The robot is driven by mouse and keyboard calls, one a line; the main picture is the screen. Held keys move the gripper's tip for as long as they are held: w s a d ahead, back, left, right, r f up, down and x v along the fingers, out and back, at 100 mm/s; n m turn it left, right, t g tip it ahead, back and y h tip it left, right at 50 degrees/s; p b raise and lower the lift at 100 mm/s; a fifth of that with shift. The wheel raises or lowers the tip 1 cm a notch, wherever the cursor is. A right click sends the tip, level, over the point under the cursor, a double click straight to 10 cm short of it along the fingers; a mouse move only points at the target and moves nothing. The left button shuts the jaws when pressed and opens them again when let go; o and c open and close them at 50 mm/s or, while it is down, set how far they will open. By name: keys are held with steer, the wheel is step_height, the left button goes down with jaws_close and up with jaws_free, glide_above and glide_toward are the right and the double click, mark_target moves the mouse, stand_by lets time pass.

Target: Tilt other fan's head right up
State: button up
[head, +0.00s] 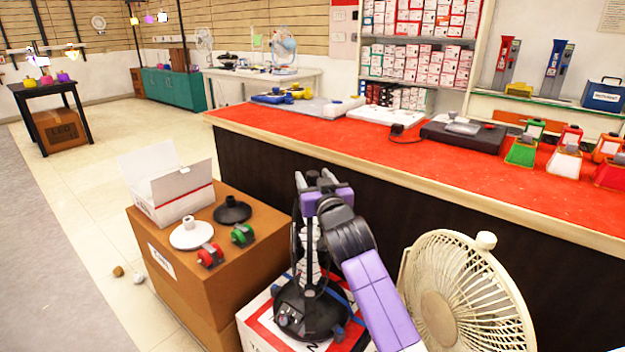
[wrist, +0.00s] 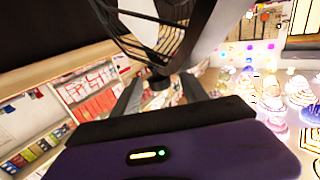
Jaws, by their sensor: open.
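A fan with a round black base (head: 308,312) and a control knob stands on a white box with red stripes. My purple and grey arm covers most of its head in the head view. A cream fan (head: 462,292) with a round wire cage stands to the right, its cage facing up and left. My gripper (head: 318,190) is above the black-based fan. In the wrist view my gripper (wrist: 162,92) is open, its two grey fingers apart. A dark fan cage (wrist: 135,40) is just beyond the fingertips. I cannot tell if they touch it.
A red-topped counter (head: 330,140) runs behind the fans. A cardboard box (head: 205,262) at the left bears an open white carton (head: 172,192), lamp-like bases and small red and green items. The white striped box (head: 256,322) supports the black-based fan. Floor is free at far left.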

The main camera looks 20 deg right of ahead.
steer(key=shift+w, duration=0.6)
jaws_close()
stand_by(1.1)
